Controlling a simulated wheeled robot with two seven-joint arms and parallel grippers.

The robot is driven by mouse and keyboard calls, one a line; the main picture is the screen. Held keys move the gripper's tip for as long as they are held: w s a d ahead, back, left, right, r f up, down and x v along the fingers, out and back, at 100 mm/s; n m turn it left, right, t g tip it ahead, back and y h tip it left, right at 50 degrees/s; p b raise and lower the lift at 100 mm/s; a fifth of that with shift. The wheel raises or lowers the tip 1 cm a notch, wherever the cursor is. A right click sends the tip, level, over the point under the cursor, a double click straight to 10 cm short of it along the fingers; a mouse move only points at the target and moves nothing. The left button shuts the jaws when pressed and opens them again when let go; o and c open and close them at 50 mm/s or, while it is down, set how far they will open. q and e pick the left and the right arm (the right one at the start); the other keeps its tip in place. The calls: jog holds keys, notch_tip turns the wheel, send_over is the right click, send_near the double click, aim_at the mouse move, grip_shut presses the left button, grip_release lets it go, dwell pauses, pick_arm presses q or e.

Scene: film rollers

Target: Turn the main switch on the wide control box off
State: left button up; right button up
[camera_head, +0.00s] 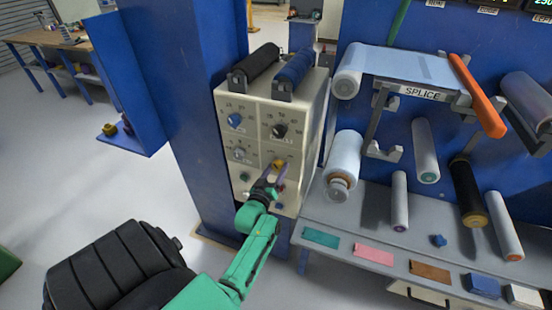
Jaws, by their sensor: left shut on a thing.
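The wide control box (232,108) is cream coloured and stands against a blue column, left of the splice station. Its front carries blue and black knobs with dial marks, a green button and a yellow part. My left gripper (276,171) reaches up to the lower right of this front. It is shut on the yellow main switch (279,164), which is mostly hidden between the fingers. The switch's exact angle is too small to tell. My right gripper is not in view.
A black roller (257,63) and a blue roller (296,66) lie on top of the box. To the right, a grey bench (345,222) holds several film rolls and coloured pads. A blue column (190,90) stands close on the left.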

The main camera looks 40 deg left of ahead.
pick_arm(q)
jog(key=shift+r, duration=0.2)
jog(key=o, duration=1.4)
jog(key=shift+w, duration=0.1)
jog(key=shift+c, duration=0.2)
jog(key=shift+w+f, duration=0.15)
jog(key=shift+f, duration=0.1)
jog(key=shift+s+d+r+p, duration=0.1)
jog(key=shift+s+d+p, duration=0.05)
jog(key=shift+s+p, duration=0.25)
jog(key=p+v, duration=0.5)
jog(key=v, duration=0.8)
jog(key=shift+s+d+p, duration=0.15)
jog(key=shift+s+p, duration=0.2)
